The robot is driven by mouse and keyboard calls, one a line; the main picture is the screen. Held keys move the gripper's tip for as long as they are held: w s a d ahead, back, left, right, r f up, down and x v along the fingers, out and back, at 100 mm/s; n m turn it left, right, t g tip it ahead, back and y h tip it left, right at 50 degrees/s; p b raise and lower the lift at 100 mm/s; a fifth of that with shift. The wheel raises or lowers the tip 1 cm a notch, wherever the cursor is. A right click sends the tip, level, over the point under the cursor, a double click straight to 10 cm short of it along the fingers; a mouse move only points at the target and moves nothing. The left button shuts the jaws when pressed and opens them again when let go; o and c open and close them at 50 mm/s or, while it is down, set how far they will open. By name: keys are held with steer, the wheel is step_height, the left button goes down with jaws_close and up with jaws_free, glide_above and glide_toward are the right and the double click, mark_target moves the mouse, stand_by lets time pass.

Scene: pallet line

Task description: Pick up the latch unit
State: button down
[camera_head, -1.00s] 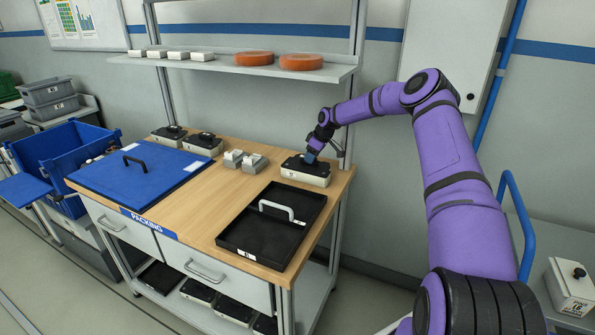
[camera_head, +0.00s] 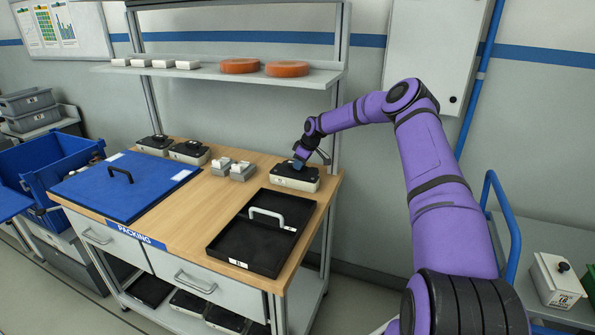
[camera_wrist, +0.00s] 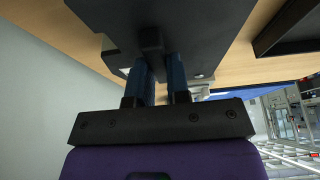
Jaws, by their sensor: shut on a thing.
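The latch unit (camera_head: 296,181), which I take to be the pale box with a black top and knob, is at the back right of the wooden bench, behind the black tray. My gripper (camera_head: 299,163) is over it, fingers pointing down to its top. In the wrist view, the blue fingers of my gripper (camera_wrist: 158,62) are shut on the black knob in the middle of the unit's dark top (camera_wrist: 205,25). The unit looks level and on or very close to the bench; I cannot tell if there is a gap.
A black tray (camera_head: 225,246) with a pale handle stands in front. Small grey-and-white blocks (camera_head: 242,172) sit to the left, then a blue lid (camera_head: 90,190) and two similar boxes (camera_head: 188,152). A shelf (camera_head: 210,78) and its right post (camera_head: 338,110) stand close behind.

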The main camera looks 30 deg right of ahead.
steer(key=shift+r, duration=0.2)
steer(key=shift+r, duration=0.6)
step_height(320, 180, up, 2)
steer(key=shift+r, duration=0.1)
steer(key=s+d, duration=1.1)
steer(key=s, duration=0.3)
steer(key=shift+s+d, duration=0.1)
steer(key=shift+s, duration=0.05)
